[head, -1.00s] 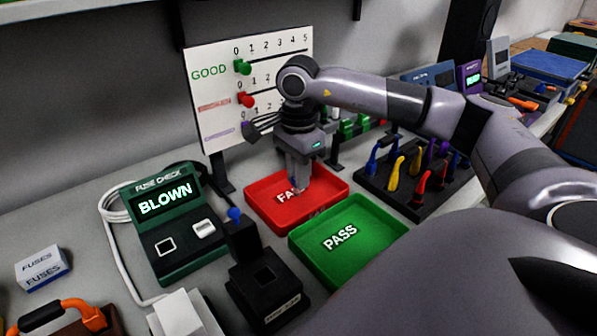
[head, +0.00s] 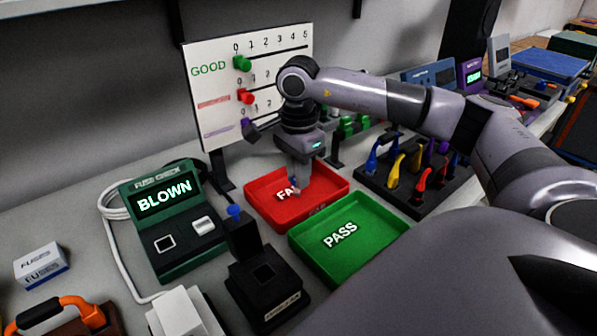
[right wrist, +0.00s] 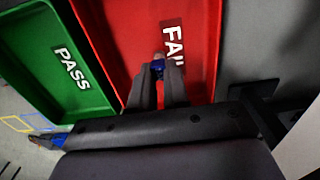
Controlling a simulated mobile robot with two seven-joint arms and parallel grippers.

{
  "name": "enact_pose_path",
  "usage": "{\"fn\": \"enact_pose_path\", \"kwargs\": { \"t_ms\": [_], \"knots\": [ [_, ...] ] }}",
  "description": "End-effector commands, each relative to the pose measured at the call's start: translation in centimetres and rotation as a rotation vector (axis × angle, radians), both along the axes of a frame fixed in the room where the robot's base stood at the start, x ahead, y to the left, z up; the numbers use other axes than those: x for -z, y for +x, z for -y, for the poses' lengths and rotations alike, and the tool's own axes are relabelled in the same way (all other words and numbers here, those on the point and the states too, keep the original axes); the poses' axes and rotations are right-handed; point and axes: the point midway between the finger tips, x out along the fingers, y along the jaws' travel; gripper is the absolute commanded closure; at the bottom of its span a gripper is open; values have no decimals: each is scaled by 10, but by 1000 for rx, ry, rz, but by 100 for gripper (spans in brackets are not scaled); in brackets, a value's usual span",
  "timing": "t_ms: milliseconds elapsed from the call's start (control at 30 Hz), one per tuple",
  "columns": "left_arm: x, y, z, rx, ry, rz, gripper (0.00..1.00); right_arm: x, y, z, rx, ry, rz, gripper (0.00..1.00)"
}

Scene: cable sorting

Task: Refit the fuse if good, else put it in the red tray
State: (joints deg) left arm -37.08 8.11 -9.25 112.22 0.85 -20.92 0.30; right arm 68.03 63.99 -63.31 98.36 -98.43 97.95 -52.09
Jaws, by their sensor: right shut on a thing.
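My right gripper (head: 297,186) is shut on a small fuse, low over the red tray (head: 331,200) marked FAIL. In the right wrist view the fuse (right wrist: 157,66) shows as a small blue piece between the fingertips of my right gripper (right wrist: 158,75), in front of the lettering. I cannot tell whether it touches the tray floor. The green fuse checker (head: 172,238) has a lit screen (head: 165,197) reading BLOWN. A black fuse holder (head: 264,284) with a square opening stands in front of the trays. My left gripper is not in view.
The green PASS tray (head: 378,216) adjoins the red tray. A white counting board (head: 212,110) stands behind. A black rack of coloured tools (head: 392,193) is to the right. A white FUSES box (head: 40,264) and an orange-handled item (head: 62,308) lie left.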

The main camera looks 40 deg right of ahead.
Motion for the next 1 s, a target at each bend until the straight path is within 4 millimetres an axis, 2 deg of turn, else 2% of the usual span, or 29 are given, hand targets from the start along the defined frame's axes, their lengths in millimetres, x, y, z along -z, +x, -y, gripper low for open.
{"fn": "enact_pose_path", "kwargs": {
  "t_ms": [433,467,533,733,767,833,867,1000],
  "knots": [
    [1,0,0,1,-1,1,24,3,0,0,0,0,0,100],
    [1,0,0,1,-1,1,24,3,0,0,0,0,0,78],
    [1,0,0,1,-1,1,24,3,0,0,0,0,0,55],
    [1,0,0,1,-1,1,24,3,0,0,0,0,0,55],
    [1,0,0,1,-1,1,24,3,0,0,0,0,0,51],
    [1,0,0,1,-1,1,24,3,0,0,0,0,0,29],
    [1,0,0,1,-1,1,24,3,0,0,0,0,0,25],
    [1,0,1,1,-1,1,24,3,0,0,0,0,0,25]
  ]
}}
